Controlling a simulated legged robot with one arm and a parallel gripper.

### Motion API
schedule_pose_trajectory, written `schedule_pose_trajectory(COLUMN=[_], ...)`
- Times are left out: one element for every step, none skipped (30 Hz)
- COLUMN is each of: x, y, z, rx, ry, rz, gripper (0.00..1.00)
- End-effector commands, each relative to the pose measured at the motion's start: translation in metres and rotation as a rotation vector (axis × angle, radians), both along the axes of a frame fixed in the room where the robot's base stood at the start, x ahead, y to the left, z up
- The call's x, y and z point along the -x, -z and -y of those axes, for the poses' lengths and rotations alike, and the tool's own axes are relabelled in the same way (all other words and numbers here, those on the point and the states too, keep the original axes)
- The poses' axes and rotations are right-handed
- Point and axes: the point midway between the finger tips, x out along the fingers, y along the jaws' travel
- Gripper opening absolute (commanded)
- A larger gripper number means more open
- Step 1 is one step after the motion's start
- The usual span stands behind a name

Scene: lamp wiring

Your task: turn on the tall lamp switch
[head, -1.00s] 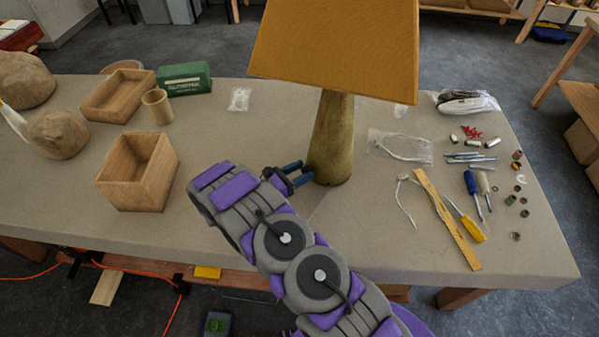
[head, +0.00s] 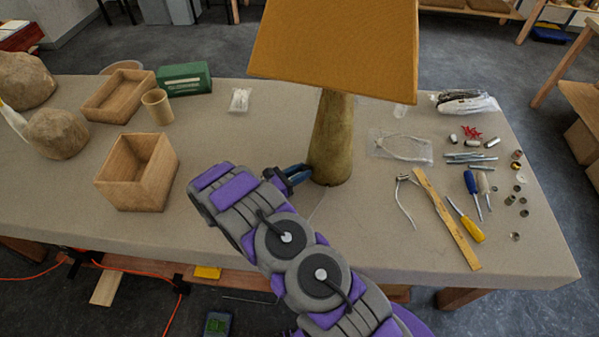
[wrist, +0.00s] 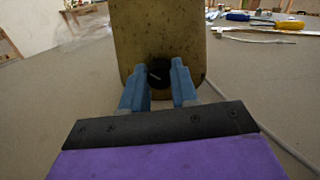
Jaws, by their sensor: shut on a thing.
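The tall lamp stands on the table, with an orange shade (head: 335,50) over a tapered wooden base (head: 333,135). In the wrist view the base (wrist: 155,30) is straight ahead. Low on it is a dark round hole with the small pale lever of the lamp switch (wrist: 154,76) inside. My gripper (head: 308,170) is at the lower left side of the base in the head view. In the wrist view its blue fingertips (wrist: 160,74) flank the switch and are shut on it. Exact contact is hard to see, and the head view hides the switch.
Wooden boxes (head: 137,172) and a cup (head: 157,107) stand to the left. Screwdrivers (head: 467,220), a wooden ruler (head: 446,218), a white cable (head: 404,200) and small parts lie to the right. The table in front of the base is mostly clear.

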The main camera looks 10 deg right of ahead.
Motion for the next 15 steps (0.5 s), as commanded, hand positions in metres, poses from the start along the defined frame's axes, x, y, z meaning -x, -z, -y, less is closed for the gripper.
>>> schedule_pose_trajectory(x=[-0.0014,-0.0013,-0.0013,-0.0015,-0.0016,-0.0014,-0.0013,-0.0016,-0.0014,-0.0013,-0.0015,-0.0013,-0.0014,-0.0016,-0.0012], y=[-0.0003,-0.0002,-0.0001,-0.0001,0.0000,0.0002,0.0003,0.0003,0.0005,0.0006,0.0006,0.0008,0.0008,0.0009,0.0011], z=[-0.0009,-0.0007,-0.0003,-0.0004,-0.0010,-0.0006,-0.0003,-0.0008,-0.0004,-0.0003,-0.0009,-0.0003,-0.0007,-0.0008,-0.0005], rx=[-0.006,-0.010,-0.017,-0.023,-0.029,-0.039,-0.047,-0.055,-0.066,-0.075,-0.084,-0.098,-0.108,-0.117,-0.132], ry=[-0.005,-0.004,-0.003,-0.004,-0.005,-0.004,-0.003,-0.005,-0.004,-0.004,-0.006,-0.004,-0.005,-0.006,-0.004], rz=[0.015,0.027,0.045,0.061,0.078,0.103,0.123,0.145,0.176,0.200,0.227,0.262,0.288,0.316,0.352], gripper=[0.00,0.00,0.00,0.00,0.00,0.00,0.00,0.00,0.00,0.00,0.00,0.00,0.00,0.00,0.00])
